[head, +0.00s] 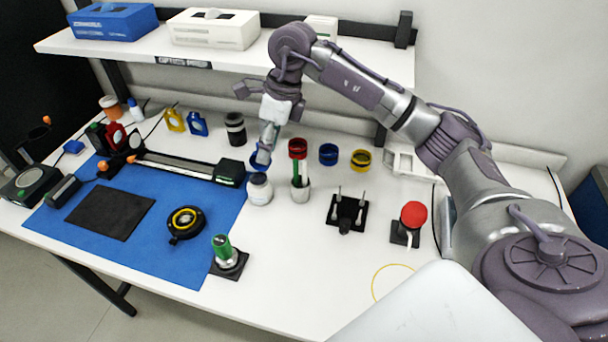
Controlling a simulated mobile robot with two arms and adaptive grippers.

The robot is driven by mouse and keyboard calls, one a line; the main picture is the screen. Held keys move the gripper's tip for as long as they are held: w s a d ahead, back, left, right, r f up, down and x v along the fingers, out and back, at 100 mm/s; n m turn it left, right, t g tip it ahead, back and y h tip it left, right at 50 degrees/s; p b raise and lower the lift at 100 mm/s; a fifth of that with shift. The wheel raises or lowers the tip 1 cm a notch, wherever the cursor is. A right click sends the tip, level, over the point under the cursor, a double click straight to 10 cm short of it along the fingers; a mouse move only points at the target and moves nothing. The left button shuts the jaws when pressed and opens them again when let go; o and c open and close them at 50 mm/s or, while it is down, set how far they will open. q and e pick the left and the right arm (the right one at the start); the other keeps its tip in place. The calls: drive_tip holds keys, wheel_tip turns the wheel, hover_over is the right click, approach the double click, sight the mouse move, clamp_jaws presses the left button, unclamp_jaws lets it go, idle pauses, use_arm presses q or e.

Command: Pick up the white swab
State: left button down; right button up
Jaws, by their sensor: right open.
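Two thin upright pieces with pale tips (362,197) stand in a small black holder (344,214) right of the middle of the white bench; I cannot tell whether either is the white swab. My right gripper (268,104) is open above the back of the bench, left of the cup and well apart from the holder. A pale, blue-ended shape shows below it; I cannot tell whether they touch. My left gripper is out of view.
A white-lidded jar (259,189) stands left of the cup. A blue mat (180,254) carries a black pad, a black ring and a rail. A red-topped device (412,216) is at right. A shelf (120,45) with boxes overhangs the back. The front middle is clear.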

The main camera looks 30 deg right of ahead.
sight(305, 161)
drive_tip(key=d+r+m+h, duration=0.1)
drive_tip(key=d+r+h, duration=0.15)
drive_tip(key=d, duration=0.65)
drive_tip(key=shift+g+h, duration=0.3)
drive_tip(key=shift+h, duration=0.15)
wheel_tip(305, 161, down, 8)
drive_tip(key=shift+s+f+p, duration=0.1)
drive_tip(key=shift+f+p, duration=0.1)
drive_tip(key=shift+p, duration=0.55)
wheel_tip(305, 161, down, 4)
drive_tip(key=p, duration=0.2)
drive_tip(key=shift+s+a+f+p, duration=0.15)
drive_tip(key=shift+f+p, duration=0.1)
drive_tip(key=shift+p, duration=0.15)
drive_tip(key=shift+f, duration=0.55)
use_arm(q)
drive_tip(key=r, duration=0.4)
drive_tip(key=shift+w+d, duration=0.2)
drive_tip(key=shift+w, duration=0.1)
use_arm(e)
clamp_jaws()
